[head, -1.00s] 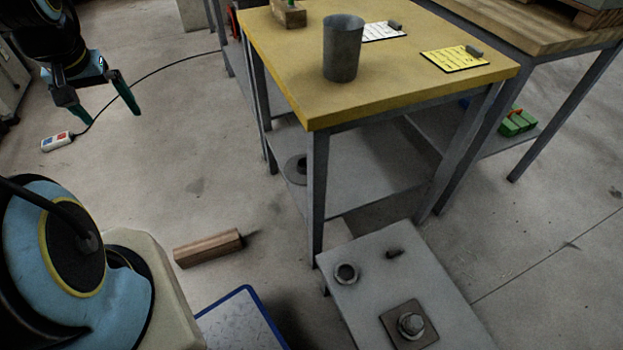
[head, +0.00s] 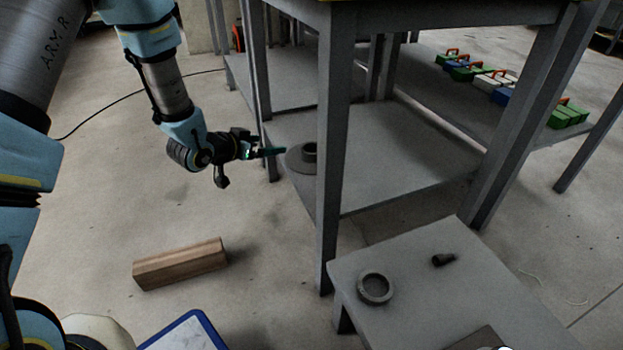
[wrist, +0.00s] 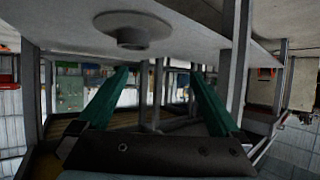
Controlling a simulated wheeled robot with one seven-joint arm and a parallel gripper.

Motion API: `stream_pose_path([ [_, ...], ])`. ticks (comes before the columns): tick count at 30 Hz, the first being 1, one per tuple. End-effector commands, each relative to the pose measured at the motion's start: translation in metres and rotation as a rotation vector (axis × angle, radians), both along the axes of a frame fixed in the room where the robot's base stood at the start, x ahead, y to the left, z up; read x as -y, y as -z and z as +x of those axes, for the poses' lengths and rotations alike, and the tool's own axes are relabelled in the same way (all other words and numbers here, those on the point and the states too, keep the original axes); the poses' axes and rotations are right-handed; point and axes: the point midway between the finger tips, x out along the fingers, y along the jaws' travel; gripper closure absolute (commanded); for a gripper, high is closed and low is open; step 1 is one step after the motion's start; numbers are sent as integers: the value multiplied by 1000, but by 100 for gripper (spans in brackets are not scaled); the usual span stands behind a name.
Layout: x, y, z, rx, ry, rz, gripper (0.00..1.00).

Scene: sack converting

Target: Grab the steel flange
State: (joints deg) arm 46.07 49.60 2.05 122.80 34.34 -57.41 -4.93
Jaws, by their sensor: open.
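The steel flange (head: 300,163), a grey disc with a raised hub, lies on the lower shelf (head: 400,160) of the workbench, near its left edge. The bench's front leg stands just at its right side in the head view. My gripper (head: 272,152) is at the shelf's left edge, pointing right towards the flange and apart from it. In the wrist view, which appears upside down, the flange (wrist: 132,32) is at the top, beyond and above my gripper (wrist: 160,73) in the picture. The two green fingers are spread with nothing between them.
The bench's front leg (head: 333,150) is close to the flange. A low grey table (head: 420,305) in front carries a ring (head: 375,288) and a small dark part (head: 443,260). A wooden block (head: 180,265) lies on the floor.

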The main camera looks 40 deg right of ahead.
Motion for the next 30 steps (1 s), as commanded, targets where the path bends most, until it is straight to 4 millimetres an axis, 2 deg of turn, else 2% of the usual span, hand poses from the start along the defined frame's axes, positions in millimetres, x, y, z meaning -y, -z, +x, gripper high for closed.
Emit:
stream_pose_path([
  [1, 10, 25, -12, -2, 36, -22, 0],
  [7, 31, 43, -34, -5, 106, -79, 0],
  [16, 71, 59, -31, -5, 112, -84, 0],
  [23, 86, 63, -29, -6, 109, -83, 0],
  [30, 120, 71, -26, -5, 111, -83, 0],
])
